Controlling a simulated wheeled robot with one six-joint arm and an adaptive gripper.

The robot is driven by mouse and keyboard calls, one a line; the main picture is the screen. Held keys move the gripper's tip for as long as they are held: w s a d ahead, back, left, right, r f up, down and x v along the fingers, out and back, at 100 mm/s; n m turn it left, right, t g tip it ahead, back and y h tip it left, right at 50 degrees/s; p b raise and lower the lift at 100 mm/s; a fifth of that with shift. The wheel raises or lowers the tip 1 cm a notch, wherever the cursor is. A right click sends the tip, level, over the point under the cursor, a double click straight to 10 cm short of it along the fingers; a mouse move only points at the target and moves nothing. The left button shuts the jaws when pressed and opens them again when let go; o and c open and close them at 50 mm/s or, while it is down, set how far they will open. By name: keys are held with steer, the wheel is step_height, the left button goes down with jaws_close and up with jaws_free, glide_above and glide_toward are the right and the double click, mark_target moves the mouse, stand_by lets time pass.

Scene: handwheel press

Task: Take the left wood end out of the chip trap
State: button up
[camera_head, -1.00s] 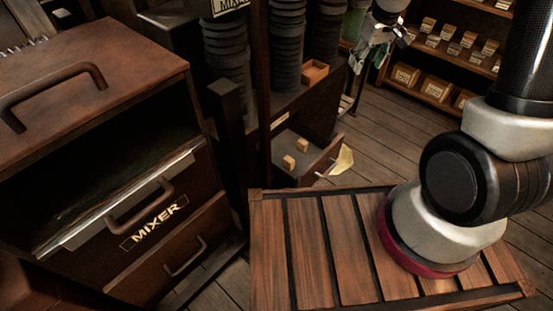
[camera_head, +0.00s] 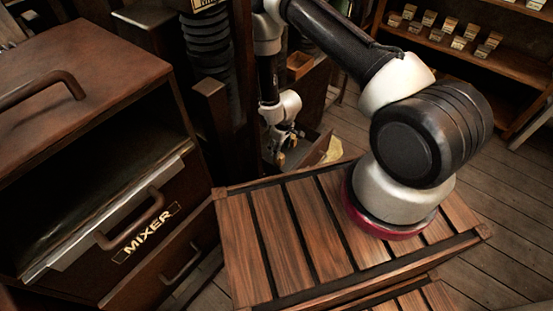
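The chip trap appears to be the small open drawer (camera_head: 318,149) low on the dark cabinet, beyond my slatted wooden deck. My arm reaches down to it from above, and my gripper (camera_head: 279,155) is at the drawer's left part, pointing down. The gripper is small and dark here, and I cannot tell whether its fingers are open or closed on anything. Small tan spots show by the fingers, perhaps the wood ends, but the gripper largely covers them. I cannot tell left from right wood end now.
A yellowish scrap (camera_head: 333,150) hangs at the drawer's right edge. A small open wooden box (camera_head: 299,66) sits on the ledge above. The mixer cabinet (camera_head: 100,170) stands at the left. Shelves with small boxes (camera_head: 460,42) stand at the back right. Floor (camera_head: 500,200) is open at the right.

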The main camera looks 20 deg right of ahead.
mark_target(279, 159)
steer(key=f, duration=0.6)
steer(key=shift+w+d+f, duration=0.1)
steer(key=shift+w, duration=0.15)
steer(key=c, duration=1.1)
